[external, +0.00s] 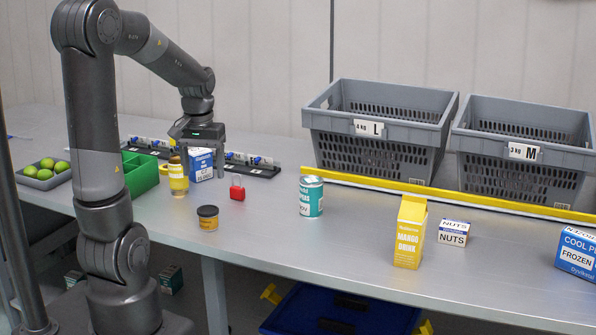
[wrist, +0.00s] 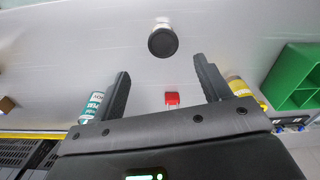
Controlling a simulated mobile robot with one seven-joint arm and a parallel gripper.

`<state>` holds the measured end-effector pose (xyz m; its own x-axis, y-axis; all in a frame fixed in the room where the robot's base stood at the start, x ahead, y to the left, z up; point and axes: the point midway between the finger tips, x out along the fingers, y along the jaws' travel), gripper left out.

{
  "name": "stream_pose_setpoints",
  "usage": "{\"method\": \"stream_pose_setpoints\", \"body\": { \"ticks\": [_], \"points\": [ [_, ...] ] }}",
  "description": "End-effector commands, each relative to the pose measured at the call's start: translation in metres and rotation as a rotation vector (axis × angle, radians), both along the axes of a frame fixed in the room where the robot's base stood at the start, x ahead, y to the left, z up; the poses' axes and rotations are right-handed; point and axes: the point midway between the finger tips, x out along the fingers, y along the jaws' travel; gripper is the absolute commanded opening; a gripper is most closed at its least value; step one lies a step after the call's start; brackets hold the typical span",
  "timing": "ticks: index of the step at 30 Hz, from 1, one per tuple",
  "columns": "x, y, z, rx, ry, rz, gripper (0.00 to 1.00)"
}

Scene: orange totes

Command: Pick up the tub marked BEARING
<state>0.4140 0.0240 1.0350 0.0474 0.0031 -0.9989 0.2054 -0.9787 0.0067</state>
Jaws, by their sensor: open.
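A small tub with a black lid and an amber body (external: 208,222) stands upright near the front edge of the table; its label is too small to read. In the wrist view the tub (wrist: 163,42) shows from above, mostly its dark lid, just beyond my fingertips. My gripper (external: 201,168) is open and empty, pointing down above the table, behind the tub and higher than it. In the wrist view, my gripper's two fingers (wrist: 162,70) are spread wide, with the tub ahead of the gap and not between them.
A red padlock (external: 237,188) lies right of the tub. A yellow jar (external: 178,180) and a green divided bin (external: 140,174) stand to its left. A blue and white box (external: 201,164) is close behind my gripper. A teal can (external: 311,198) stands further right.

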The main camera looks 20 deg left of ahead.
Motion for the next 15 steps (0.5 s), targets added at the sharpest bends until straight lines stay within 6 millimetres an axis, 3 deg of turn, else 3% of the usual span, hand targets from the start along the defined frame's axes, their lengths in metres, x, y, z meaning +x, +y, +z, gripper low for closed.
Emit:
{"method": "stream_pose_setpoints", "body": {
  "ticks": [8,15],
  "points": [
    [0.012,0.004,-0.024,-0.004,0.052,0.024,0.7],
    [0.012,0.004,-0.061,-0.004,0.051,0.023,0.7]
  ]
}}
